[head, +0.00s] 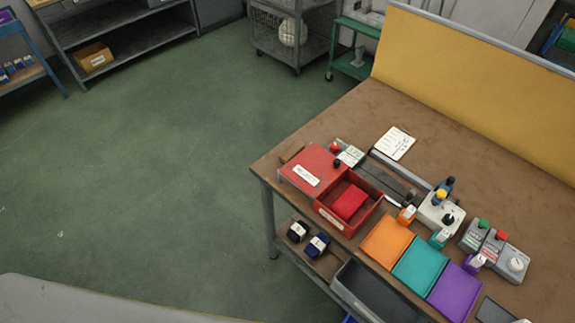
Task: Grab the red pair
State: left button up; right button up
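A folded red bundle (349,201), which looks like the red pair, lies inside an open red box (337,222) near the left end of the brown workbench (480,150). A red panel or lid (314,168) with a white label sits right beside the box, at its upper left. The box walls hide the lower part of the bundle. Neither of my grippers is in view.
Orange (386,241), teal (420,262) and purple (455,291) trays line the bench's front edge. Two dark banded bundles (308,239) and a grey bin (372,293) are below the benchtop. The green floor (150,170) left of the bench is clear.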

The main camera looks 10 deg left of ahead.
aim_at(351, 200)
jog(key=k+l, duration=0.75)
jog(key=k+l+u, duration=0.1)
jog(key=u, duration=0.75)
jog(key=k+u, duration=0.15)
jog(key=u, duration=0.25)
jog(key=k+u, duration=0.1)
jog(key=u, duration=1.4)
